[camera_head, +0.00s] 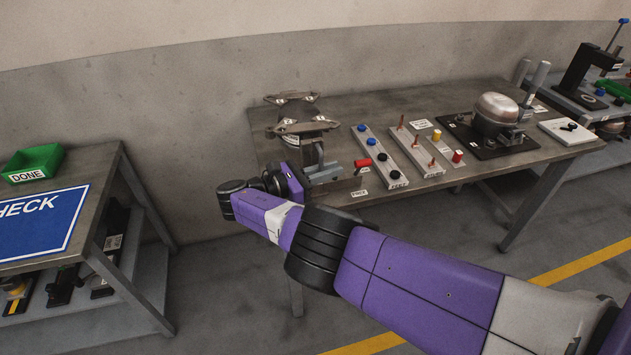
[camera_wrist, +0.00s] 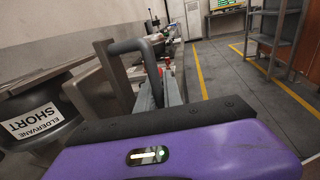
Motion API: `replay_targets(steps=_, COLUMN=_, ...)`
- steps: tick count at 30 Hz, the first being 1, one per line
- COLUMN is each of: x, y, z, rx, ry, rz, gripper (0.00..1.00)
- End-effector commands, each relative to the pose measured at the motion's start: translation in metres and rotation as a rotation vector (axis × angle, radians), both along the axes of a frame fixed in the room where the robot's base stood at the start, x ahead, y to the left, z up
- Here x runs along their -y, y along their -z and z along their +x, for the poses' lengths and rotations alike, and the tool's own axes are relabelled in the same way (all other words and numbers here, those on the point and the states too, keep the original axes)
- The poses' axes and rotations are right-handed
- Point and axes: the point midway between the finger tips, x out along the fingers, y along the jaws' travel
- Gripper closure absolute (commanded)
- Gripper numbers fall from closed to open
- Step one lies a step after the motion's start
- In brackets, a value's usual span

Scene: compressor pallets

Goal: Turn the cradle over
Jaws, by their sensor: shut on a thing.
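The cradle (camera_head: 291,97) stands at the left end of the long workbench, a metal frame with cross arms and small knobs on top. A dark compressor (camera_head: 293,112) with a white label sits inside it. In the wrist view the compressor (camera_wrist: 35,115) shows at the left, its label reading "ELDERVANE SHORT", beside a metal plate of the cradle (camera_wrist: 100,95). My gripper (camera_head: 294,180) is at the cradle's near side, low by the bench edge. It is shut on the cradle's dark bent handle (camera_wrist: 132,46).
A red-handled lever (camera_head: 362,163) by a "FREE" label is just right of the cradle. Button and pin strips (camera_head: 420,150) and another compressor (camera_head: 496,112) stand farther right. At left, a table has a blue "CHECK" board (camera_head: 40,225) and green "DONE" bin (camera_head: 33,162).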

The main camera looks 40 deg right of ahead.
Motion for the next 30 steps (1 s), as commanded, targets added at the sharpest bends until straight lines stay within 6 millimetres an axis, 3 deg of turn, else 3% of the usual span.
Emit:
replay_targets(steps=6, x=0.0122, y=0.0043, z=-0.0038, rx=-0.025, ry=0.007, rz=-0.039, gripper=1.0)
replay_targets(steps=20, x=0.0145, y=0.0029, z=-0.004, rx=-0.03, ry=0.007, rz=-0.047, gripper=1.0)
replay_targets(steps=21, x=0.0145, y=0.0029, z=-0.004, rx=-0.029, ry=0.007, rz=-0.047, gripper=0.81)
replay_targets(steps=30, x=0.0123, y=0.0005, z=-0.0016, rx=-0.024, ry=0.002, rz=-0.049, gripper=0.8)
